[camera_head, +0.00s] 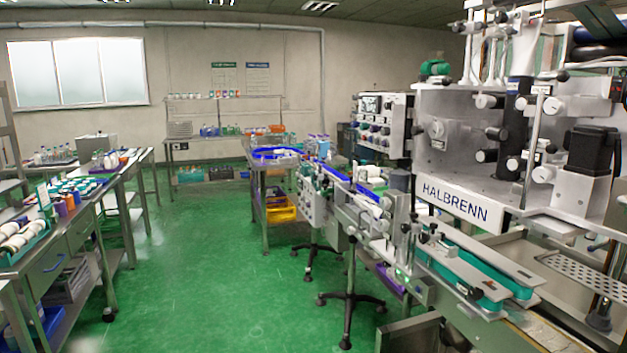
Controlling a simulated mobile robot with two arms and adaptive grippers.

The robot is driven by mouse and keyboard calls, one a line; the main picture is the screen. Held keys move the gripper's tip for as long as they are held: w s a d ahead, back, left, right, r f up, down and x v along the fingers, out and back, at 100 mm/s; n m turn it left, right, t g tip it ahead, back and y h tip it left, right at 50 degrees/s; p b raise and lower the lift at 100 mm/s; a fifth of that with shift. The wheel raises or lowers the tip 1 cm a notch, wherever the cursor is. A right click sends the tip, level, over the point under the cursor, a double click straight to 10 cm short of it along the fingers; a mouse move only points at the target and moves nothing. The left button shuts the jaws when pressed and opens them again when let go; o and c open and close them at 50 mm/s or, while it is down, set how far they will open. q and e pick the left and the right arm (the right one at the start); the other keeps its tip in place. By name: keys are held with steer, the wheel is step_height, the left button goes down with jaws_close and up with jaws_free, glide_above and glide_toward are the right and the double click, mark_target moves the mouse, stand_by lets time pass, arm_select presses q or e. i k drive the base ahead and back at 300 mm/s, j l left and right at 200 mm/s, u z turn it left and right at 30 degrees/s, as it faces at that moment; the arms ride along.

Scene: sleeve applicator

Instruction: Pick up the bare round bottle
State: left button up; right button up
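Neither of my grippers is in view. Several small bottles (318,147) stand near the far end of the blue-railed conveyor (345,184). More small bottles and containers (108,158) stand on the left benches. All are too small and far off to tell which one is the bare round bottle.
A large labelled machine, HALBRENN (455,200), fills the right side, with a green-belted conveyor (470,275) in front. Steel benches (75,235) line the left. A back shelf (222,138) holds more items. The green floor (215,260) between is clear, apart from stand feet (345,300) near the conveyor.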

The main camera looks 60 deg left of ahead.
mark_target(362, 174)
steer(key=u, duration=1.6)
steer(key=i+j+z, duration=0.15)
steer(key=z, duration=0.3)
steer(key=i+j+z, duration=0.2)
steer(key=z, duration=0.25)
steer(key=i+j+z, duration=0.25)
steer(key=z, duration=0.25)
steer(key=i+j+z, duration=0.1)
steer(key=j, duration=0.4)
steer(key=i+j+z, duration=0.1)
steer(key=i+j, duration=0.15)
steer(key=j, duration=0.25)
steer(key=i+j+z, duration=0.1)
steer(key=j, duration=0.45)
steer(key=i+j+z, duration=0.1)
steer(key=j, duration=0.4)
steer(key=i+j+z, duration=0.1)
steer(key=j, duration=0.45)
